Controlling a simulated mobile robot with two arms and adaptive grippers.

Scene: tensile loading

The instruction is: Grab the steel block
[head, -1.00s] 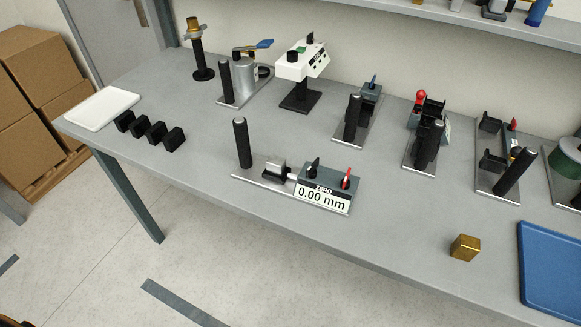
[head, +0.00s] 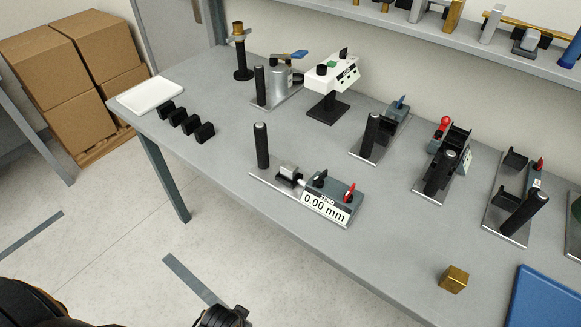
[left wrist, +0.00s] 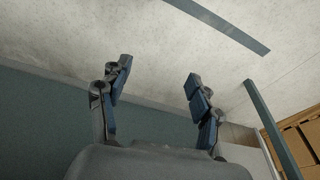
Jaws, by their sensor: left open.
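A small silver-grey block (head: 288,171), the only steel-looking block I make out on the table, sits on the measuring device (head: 325,200) that reads 0.00 mm. I cannot tell whether it is loose or part of that device. A brass-coloured cube (head: 453,279) lies alone near the table's front edge. My left gripper (left wrist: 158,76) shows in the left wrist view with its two fingers wide apart and nothing between them. Pale floor shows beyond it, so it is away from the blocks. My right gripper is not in view.
The grey table (head: 375,235) has clear surface around the brass cube. A blue mat (head: 545,300) lies at right, a white tray (head: 150,95) at far left, near several black blocks (head: 185,122). Test devices line the back under a shelf (head: 470,50). Cardboard boxes (head: 60,75) stand at left.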

